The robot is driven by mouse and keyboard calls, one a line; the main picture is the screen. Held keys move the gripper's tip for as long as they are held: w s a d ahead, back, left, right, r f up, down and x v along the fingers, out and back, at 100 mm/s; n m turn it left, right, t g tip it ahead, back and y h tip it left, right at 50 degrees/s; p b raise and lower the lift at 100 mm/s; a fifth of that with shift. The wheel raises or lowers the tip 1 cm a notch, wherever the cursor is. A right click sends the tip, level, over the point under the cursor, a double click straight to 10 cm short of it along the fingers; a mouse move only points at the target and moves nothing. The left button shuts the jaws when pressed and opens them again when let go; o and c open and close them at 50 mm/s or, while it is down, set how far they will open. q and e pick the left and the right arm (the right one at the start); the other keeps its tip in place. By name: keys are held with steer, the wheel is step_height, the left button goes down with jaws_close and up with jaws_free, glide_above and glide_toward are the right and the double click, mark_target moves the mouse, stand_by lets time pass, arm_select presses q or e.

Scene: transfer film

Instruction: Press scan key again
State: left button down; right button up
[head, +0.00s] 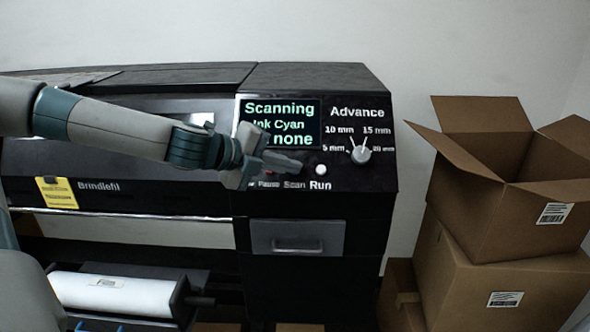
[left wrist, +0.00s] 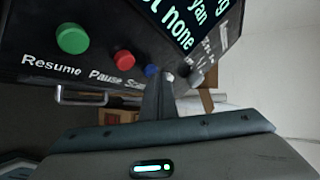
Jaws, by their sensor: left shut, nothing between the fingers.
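The black printer's control panel shows a screen (head: 306,118) with "Scanning", "Ink Cyan" and a line ending in "none", partly covered by my left gripper. My left gripper (head: 246,179) is shut and empty in front of the panel's key row, above the "Pause" and "Scan" labels, and hides keys there. In the left wrist view, the blue scan key (left wrist: 151,71) sits close to the fingertips (left wrist: 168,78), above a partly hidden label starting with "S". I cannot tell if they touch. My right gripper is not in view.
A white key (head: 320,170) sits above "Run". The Advance knob (head: 361,154) is to its right. Green (left wrist: 72,39) and red (left wrist: 124,59) keys lie beside the blue one. A drawer handle (head: 297,238) is below the panel. Open cardboard box (head: 480,195) stands at right.

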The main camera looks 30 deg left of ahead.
arm_select(q)
steer(key=shift+r, duration=0.1)
steer(key=shift+s+d+r+p, duration=0.35)
steer(key=shift+s+r+p, duration=0.15)
steer(key=shift+s+p, duration=0.05)
stand_by(0.4)
steer(key=s+r+p, duration=0.1)
steer(key=s+d+r+p, duration=0.1)
steer(key=s+r+p, duration=0.1)
steer(key=shift+d+r, duration=0.3)
steer(key=shift+d, duration=0.1)
steer(key=shift+f, duration=0.1)
stand_by(1.0)
